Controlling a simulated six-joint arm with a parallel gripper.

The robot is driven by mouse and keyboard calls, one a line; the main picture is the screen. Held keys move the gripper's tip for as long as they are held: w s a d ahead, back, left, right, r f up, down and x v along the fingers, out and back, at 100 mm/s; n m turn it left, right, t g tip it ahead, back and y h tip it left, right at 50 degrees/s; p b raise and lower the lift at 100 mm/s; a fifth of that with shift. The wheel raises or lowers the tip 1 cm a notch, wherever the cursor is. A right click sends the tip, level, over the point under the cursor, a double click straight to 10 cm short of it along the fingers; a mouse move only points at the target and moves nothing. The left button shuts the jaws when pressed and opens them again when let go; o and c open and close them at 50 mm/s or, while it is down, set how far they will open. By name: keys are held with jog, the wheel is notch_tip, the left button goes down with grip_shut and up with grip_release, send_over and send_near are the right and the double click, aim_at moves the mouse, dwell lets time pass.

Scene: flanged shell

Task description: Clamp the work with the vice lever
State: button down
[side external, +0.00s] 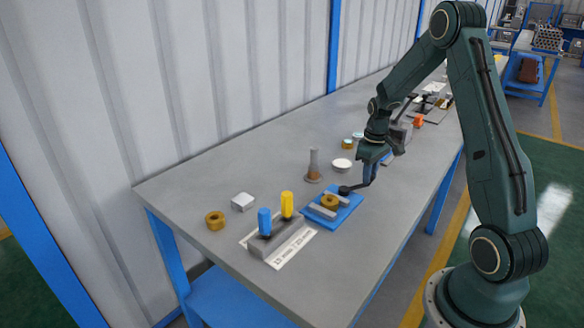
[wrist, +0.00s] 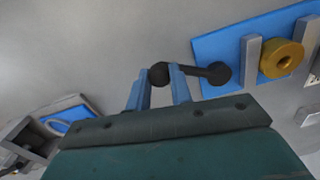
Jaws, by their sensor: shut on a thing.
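The vice is a blue plate (side external: 352,207) with two grey jaw bars, on the bench near its front edge. The brass flanged work (side external: 330,201) sits between the bars; it also shows in the wrist view (wrist: 282,60) at the upper right. I cannot tell whether both bars touch it. The black lever (wrist: 200,72) runs from a round pivot on the plate's edge out past the plate to a ball knob (wrist: 159,74). My gripper (side external: 370,180) is low beside the vice. Its two blue fingers (wrist: 161,80) are shut around the knob, which partly hides behind them.
A grey block with blue (side external: 265,222) and yellow (side external: 287,205) handled tools stands left of the vice on a printed card. A brass ring (side external: 215,221), a white block (side external: 243,202), a grey-brown post (side external: 313,168) and a white disc (side external: 342,165) stand around it. The bench's front strip is clear.

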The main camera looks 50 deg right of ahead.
jog(key=shift+w+d+n, duration=0.2)
jog(key=shift+w+n, duration=0.3)
jog(key=shift+n, duration=0.15)
jog(key=shift+w+d+n, duration=0.2)
jog(key=shift+w+n, duration=0.3)
jog(key=shift+n, duration=0.15)
jog(key=shift+r, duration=0.1)
jog(key=c, duration=1.2)
grip_release()
jog(key=shift+c, duration=0.2)
notch_tip(320, 180, up, 14)
jog(key=shift+a, duration=0.1)
